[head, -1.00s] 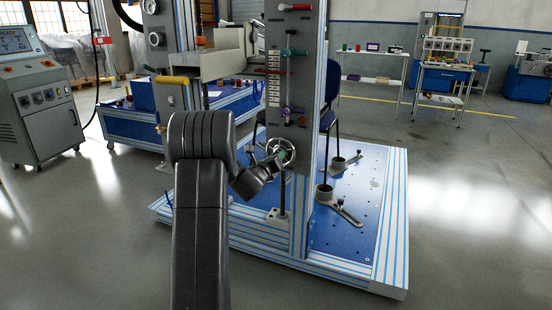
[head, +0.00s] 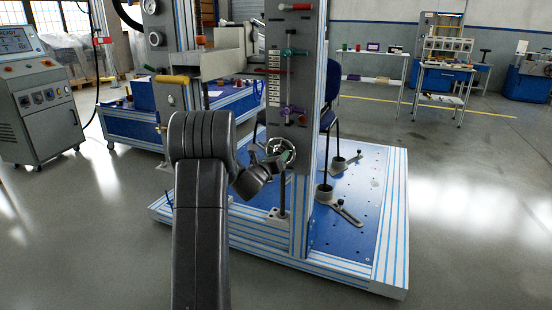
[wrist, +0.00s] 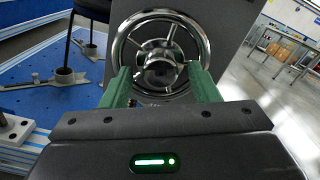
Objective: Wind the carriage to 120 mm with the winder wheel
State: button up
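The winder wheel (head: 283,151) is a small chrome spoked handwheel low on the grey column panel. In the wrist view its rim (wrist: 197,24) fills the upper middle, with a dark hub in the centre. My gripper (wrist: 160,75) has two green fingers set apart in front of the wheel, one on each side of the hub. They overlap the lower rim; I cannot tell whether they touch it. A scale with white labels (head: 273,90) and a red pointer (head: 273,71) are on the column above. The carriage is not clearly identifiable, and the scale numbers are too small to read.
A green handle (head: 292,51) and a purple handle (head: 289,112) are on the column above the wheel. A blue perforated base plate (head: 350,235) with chair-leg clamps lies behind and right. A control console (head: 40,100) stands at left. The floor in front is clear.

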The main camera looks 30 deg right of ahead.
jog(key=p+v, duration=0.2)
jog(key=v, duration=1.1)
jog(key=shift+s+a, duration=0.25)
jog(key=shift+s, duration=0.05)
jog(key=shift+w+d, duration=0.1)
jog(key=b+x, duration=0.2)
jog(key=x, duration=1.1)
jog(key=shift+w+d, duration=0.2)
jog(key=shift+w, duration=0.05)
